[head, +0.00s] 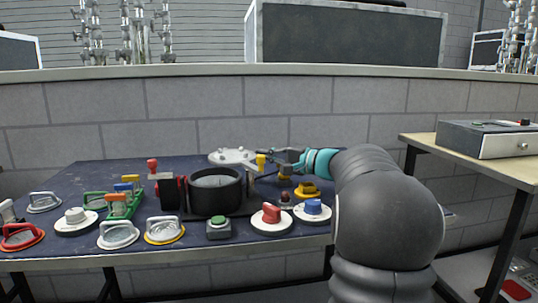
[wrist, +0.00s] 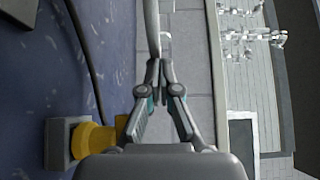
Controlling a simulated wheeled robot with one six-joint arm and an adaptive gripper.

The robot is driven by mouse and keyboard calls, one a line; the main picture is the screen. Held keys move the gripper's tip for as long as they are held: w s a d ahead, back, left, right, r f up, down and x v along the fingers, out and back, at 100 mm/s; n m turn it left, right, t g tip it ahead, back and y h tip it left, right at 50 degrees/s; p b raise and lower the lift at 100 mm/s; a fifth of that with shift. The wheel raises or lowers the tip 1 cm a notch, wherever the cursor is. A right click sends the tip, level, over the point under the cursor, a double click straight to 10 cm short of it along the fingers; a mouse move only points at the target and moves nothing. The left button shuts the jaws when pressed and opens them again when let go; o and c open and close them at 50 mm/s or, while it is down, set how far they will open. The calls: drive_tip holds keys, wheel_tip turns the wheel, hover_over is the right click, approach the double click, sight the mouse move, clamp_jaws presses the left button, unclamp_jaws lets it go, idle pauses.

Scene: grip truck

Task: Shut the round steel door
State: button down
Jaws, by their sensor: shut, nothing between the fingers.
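The round steel door (head: 230,157) is a pale disc with small knobs, standing open behind the black round chamber (head: 216,193). The chamber's mouth faces up and shows a grey inside. My gripper (head: 266,155) is just right of the door, shut and empty, pointing left towards its rim. In the wrist view my gripper (wrist: 159,68) has its fingertips together right at the lower end of a thin pale grey edge (wrist: 152,25), which looks like the door seen edge-on. I cannot tell whether they touch.
A yellow knob on a grey block (wrist: 88,138) sits close beside my gripper in the wrist view. A block wall (head: 190,105) rises behind.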

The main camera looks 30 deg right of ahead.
drive_tip(key=shift+w+a+f+b, duration=0.15)
drive_tip(key=shift+w+a+b, duration=0.05)
drive_tip(key=shift+b, duration=0.3)
drive_tip(key=shift+w+a, duration=0.25)
drive_tip(key=shift+w, duration=0.05)
drive_tip(key=shift+d, duration=0.15)
